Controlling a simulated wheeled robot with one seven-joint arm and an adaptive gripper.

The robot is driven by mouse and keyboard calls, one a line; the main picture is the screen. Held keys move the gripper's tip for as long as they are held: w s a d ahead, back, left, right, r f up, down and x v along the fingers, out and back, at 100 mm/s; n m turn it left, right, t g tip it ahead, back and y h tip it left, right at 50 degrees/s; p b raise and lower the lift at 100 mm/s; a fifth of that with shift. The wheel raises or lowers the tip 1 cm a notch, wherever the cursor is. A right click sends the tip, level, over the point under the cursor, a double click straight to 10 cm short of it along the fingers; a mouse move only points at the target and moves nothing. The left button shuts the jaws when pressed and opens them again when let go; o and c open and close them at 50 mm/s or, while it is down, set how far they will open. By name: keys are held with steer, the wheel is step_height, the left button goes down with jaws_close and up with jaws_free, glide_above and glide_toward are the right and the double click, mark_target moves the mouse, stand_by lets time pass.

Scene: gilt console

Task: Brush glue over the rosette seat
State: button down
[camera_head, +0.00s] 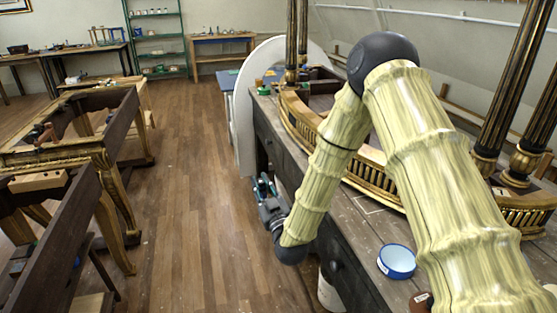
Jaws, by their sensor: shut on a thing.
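My gripper (264,186) is at the end of my bent arm, left of the workbench (345,262) and out over the floor side. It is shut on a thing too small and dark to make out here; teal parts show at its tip. The gilt console (360,172), a curved gilded rail with dark columns, lies on the bench, partly hidden behind my arm. I cannot make out the rosette seat. A blue bowl (397,262) with a pale inside stands on the bench near the front, right of and apart from my gripper. I cannot tell what it holds.
A brown object (420,302) lies at the bench's near edge, partly cut off. A white bucket (330,290) stands below the bench. Gilt-legged wooden frames (70,150) stand at left. A green shelf (155,38) is at the back. The wooden floor between is clear.

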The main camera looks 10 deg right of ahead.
steer(key=w+d+r+n+h+b, duration=0.1)
steer(key=w+d+r+n+b, duration=0.2)
steer(key=w+d+b, duration=0.2)
steer(key=w+d+r+n+t+h+b, duration=0.1)
steer(key=w+d+r+n+b, duration=0.2)
steer(key=w+d+b, duration=0.2)
steer(key=shift+w+d+r+n+h, duration=0.15)
steer(key=shift+w+d+n+h, duration=0.2)
steer(key=shift+w+d, duration=1.6)
steer(key=shift+d, duration=0.55)
steer(key=shift+s, duration=0.15)
